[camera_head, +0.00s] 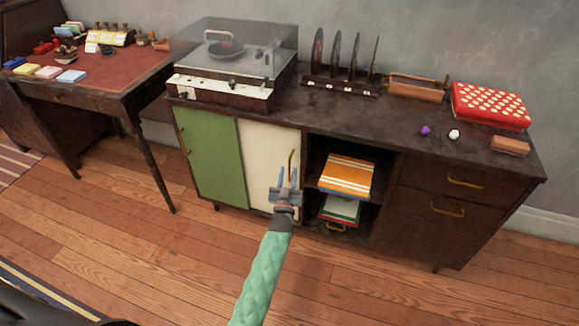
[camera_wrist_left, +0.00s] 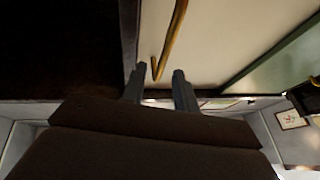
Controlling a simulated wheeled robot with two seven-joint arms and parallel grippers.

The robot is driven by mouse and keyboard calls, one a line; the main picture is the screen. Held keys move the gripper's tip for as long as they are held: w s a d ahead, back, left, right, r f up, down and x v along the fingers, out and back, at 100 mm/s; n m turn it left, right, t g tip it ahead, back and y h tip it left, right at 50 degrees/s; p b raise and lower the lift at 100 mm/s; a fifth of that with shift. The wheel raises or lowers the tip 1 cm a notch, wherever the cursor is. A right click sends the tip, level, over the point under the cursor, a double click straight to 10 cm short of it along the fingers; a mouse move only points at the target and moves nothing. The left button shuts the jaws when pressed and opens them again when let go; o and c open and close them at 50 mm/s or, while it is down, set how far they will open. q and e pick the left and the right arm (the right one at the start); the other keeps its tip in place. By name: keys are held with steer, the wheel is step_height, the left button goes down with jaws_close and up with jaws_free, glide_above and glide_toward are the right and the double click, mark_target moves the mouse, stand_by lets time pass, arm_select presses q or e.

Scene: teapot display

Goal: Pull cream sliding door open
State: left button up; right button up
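The cream sliding door (camera_head: 258,150) stands at the left part of the dark cabinet, beside the green door (camera_head: 212,155). Its brass handle (camera_head: 291,163) is upright near the door's right edge. My left gripper (camera_head: 288,180) is in front of the cream door, at the lower part of the handle. In the left wrist view the cream door (camera_wrist_left: 215,40) fills the upper middle, and the handle (camera_wrist_left: 172,38) ends between the two finger tips (camera_wrist_left: 158,72). The fingers are apart, with gaps to the handle. My right gripper is not in view.
Right of the cream door is an open compartment with records (camera_head: 346,175). Drawers (camera_head: 450,190) are further right. A record player (camera_head: 225,60) and a red dotted box (camera_head: 490,106) stand on the cabinet top. A desk (camera_head: 90,75) stands to the left; the wooden floor in front is clear.

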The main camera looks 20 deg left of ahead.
arm_select(q)
steer(key=shift+x, duration=1.75)
steer(key=shift+c, duration=0.4)
jaws_close()
